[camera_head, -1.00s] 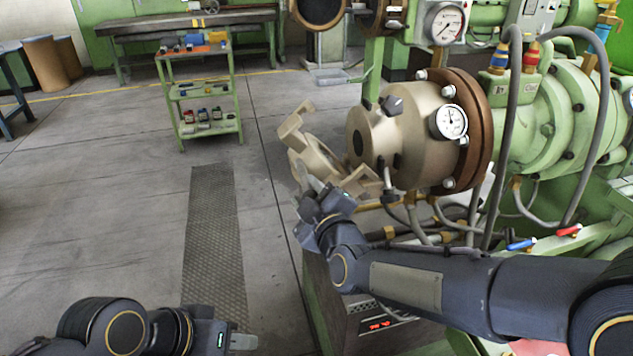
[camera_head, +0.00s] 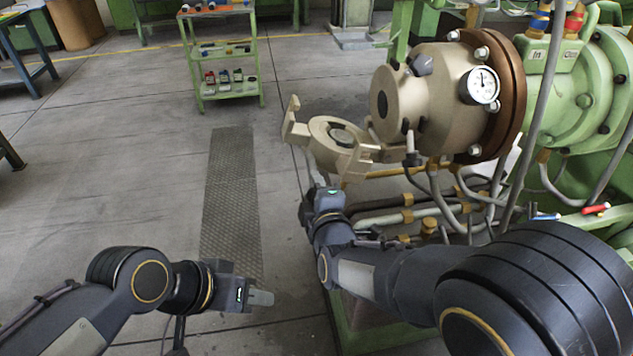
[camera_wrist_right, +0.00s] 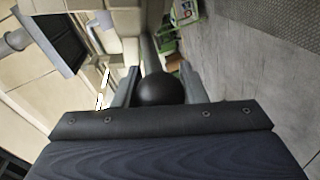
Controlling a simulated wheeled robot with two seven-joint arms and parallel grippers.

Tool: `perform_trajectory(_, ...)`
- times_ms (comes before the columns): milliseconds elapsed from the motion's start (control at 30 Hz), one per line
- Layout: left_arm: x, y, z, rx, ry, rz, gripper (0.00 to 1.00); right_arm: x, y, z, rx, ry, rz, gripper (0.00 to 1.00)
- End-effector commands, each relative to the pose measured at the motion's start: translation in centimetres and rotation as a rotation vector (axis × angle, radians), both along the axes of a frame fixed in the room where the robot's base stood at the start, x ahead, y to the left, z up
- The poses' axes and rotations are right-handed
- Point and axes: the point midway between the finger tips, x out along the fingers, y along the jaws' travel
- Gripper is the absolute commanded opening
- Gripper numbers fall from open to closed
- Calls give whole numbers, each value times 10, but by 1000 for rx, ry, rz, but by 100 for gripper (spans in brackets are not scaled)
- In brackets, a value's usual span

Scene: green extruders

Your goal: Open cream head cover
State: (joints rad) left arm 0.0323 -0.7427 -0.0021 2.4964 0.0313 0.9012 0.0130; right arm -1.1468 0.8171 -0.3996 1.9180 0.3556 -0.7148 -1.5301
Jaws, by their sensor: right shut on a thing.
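The cream head cover (camera_head: 322,128) stands swung out to the left of the cream extruder head (camera_head: 432,108) in the head view, beside the head's round face. It has two bracket-like arms and a dark round centre. My right gripper (camera_head: 309,181) is just below the cover. In the right wrist view, my right gripper (camera_wrist_right: 160,92) is shut on a black ball knob (camera_wrist_right: 160,88), with a finger on each side. In the head view the knob is hidden. My left gripper (camera_head: 261,297) is over the floor at the lower left, away from the cover; its finger gap does not show.
A pressure gauge (camera_head: 480,85), a brown flange (camera_head: 512,88) and grey hoses sit on the green extruder to the right. A green trolley (camera_head: 228,60) stands at the back. The floor left of the cover is clear.

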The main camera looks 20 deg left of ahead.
Motion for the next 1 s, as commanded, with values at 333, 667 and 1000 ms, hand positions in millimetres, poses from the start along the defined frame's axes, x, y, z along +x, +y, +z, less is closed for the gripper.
perform_trajectory(333, 0, 0, -12, 0, 0, 0, 36, 1, 0, -30, -134, -87, 0, 0)
perform_trajectory(667, 0, 0, -18, 0, 0, 0, 36, 3, -2, -46, -214, -134, -1, 0)
perform_trajectory(1000, 0, 0, -19, 0, 0, 0, 36, 4, -4, -50, -237, -148, -2, 0)
